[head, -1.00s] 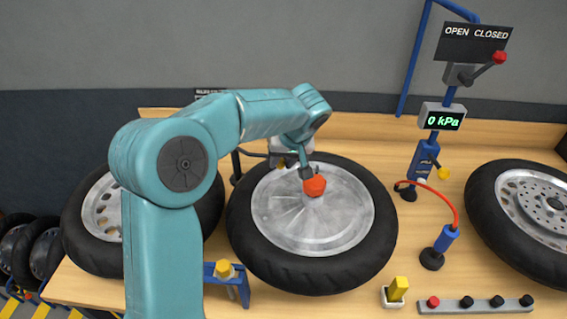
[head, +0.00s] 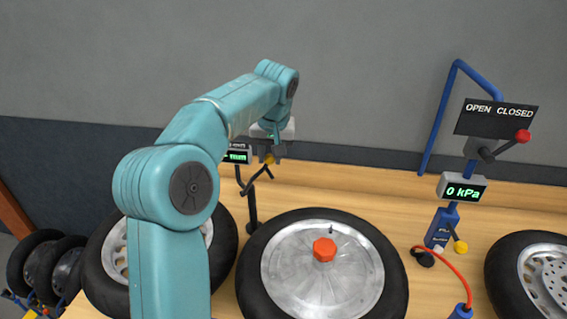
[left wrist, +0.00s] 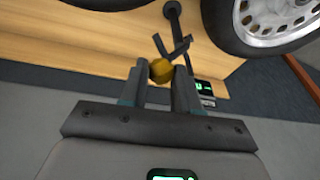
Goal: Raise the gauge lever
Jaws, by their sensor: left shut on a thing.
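The gauge stands on the bench behind the middle wheel as a black post (head: 252,208) with a thin black forked arm (head: 257,180). A small display with green characters (head: 237,156) is beside it, partly hidden by my arm. The gauge lever's yellow knob (head: 268,159) is at the upper end of the arm. My left gripper (head: 267,152) is shut on this knob. In the left wrist view, the yellow ball knob (left wrist: 161,70) sits between the two fingers, with the forked black arm (left wrist: 172,46) just beyond. My right gripper is not in view.
The middle wheel (head: 285,292) with a red hub knob (head: 324,249) lies close in front of the gauge. Another wheel (head: 105,270) is to the left, partly behind my arm. A blue stand with a 0 kPa display (head: 463,188) and red-tipped lever is at the right.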

